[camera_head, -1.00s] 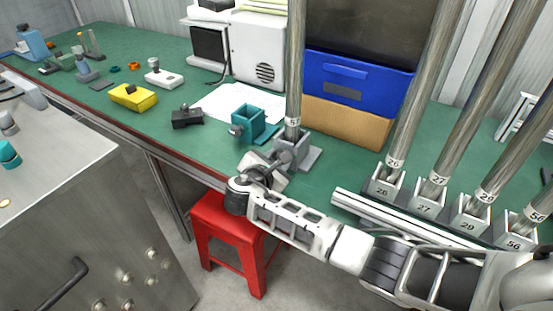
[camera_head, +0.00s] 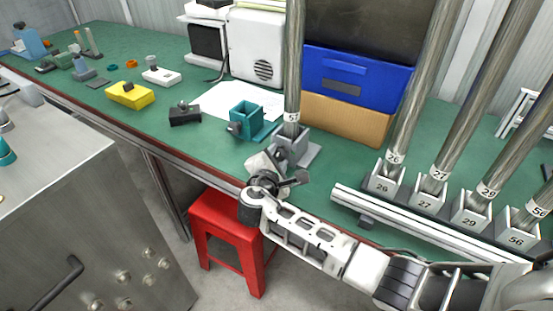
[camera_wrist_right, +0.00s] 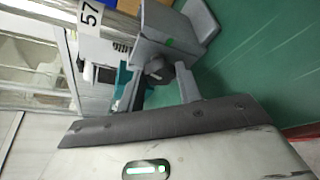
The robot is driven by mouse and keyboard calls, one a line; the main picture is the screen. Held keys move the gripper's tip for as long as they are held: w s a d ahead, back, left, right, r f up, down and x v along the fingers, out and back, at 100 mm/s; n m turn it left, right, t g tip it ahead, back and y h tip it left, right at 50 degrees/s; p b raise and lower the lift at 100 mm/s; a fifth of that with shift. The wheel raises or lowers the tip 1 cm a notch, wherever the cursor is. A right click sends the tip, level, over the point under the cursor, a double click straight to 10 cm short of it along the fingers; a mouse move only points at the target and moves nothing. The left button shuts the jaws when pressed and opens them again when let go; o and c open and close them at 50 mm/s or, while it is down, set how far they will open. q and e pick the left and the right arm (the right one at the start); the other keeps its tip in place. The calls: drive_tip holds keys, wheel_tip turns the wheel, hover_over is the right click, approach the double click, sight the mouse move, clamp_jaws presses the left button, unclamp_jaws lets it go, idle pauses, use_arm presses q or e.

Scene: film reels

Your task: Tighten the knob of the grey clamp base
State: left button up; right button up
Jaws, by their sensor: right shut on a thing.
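The grey clamp base (camera_head: 297,150) stands on the green bench, with an upright metal pole (camera_head: 293,75) in it. The base (camera_wrist_right: 158,30) and the pole's label 57 (camera_wrist_right: 90,17) also show in the right wrist view. Its dark knob (camera_wrist_right: 156,68) faces my right gripper (camera_wrist_right: 160,88), whose two fingers are shut on it, one on each side. In the head view my right gripper (camera_head: 277,160) is at the near side of the base, and the knob is hidden there. My left gripper is not in view.
A teal clamp base (camera_head: 246,117) stands close on the left. Poles in numbered holders (camera_head: 383,181) stand at the right, behind a metal rail (camera_head: 420,222). A blue box (camera_head: 355,75) is behind. A red stool (camera_head: 228,232) is below the bench edge.

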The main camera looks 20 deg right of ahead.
drive_tip(key=o, duration=1)
drive_tip(key=v, duration=1.6)
drive_tip(key=shift+p, duration=0.45)
